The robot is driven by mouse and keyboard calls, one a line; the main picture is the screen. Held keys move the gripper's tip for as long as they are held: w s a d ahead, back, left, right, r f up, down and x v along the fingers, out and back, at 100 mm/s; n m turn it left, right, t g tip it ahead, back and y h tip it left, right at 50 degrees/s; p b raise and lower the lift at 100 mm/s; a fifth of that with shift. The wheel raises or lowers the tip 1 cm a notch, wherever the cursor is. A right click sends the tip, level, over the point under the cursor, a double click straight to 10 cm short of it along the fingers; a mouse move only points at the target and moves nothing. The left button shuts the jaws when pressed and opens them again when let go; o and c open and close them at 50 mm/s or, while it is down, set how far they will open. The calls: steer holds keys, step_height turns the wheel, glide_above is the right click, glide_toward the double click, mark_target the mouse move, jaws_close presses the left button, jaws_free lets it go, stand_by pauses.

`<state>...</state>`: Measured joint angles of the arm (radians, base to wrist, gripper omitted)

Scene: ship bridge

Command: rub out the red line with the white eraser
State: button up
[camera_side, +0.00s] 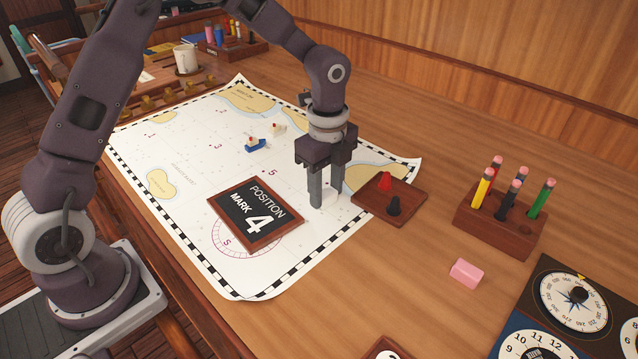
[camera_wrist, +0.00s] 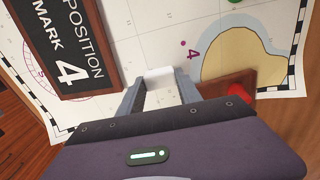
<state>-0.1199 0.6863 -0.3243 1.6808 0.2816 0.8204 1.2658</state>
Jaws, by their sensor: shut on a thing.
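My gripper (camera_side: 326,197) is low over the right part of the white chart (camera_side: 190,170), pointing down. It is shut on the white eraser (camera_wrist: 160,77), which sits between the fingertips in the wrist view. In the side view the eraser (camera_side: 328,194) is a small white patch between the fingers, close to or on the chart; I cannot tell if it touches. I see no red line on the chart in either view; part of the chart is hidden by my gripper and by the sign.
A framed "Position Mark 4" sign (camera_side: 255,215) lies left of my gripper. A wooden tray (camera_side: 408,213) with a red and a black piece is close on the right. A pencil block (camera_side: 490,231), a pink block (camera_side: 466,273) and small boats (camera_side: 256,145) are farther off.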

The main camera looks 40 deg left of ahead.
steer(key=shift+d, duration=0.1)
steer(key=shift+r, duration=3)
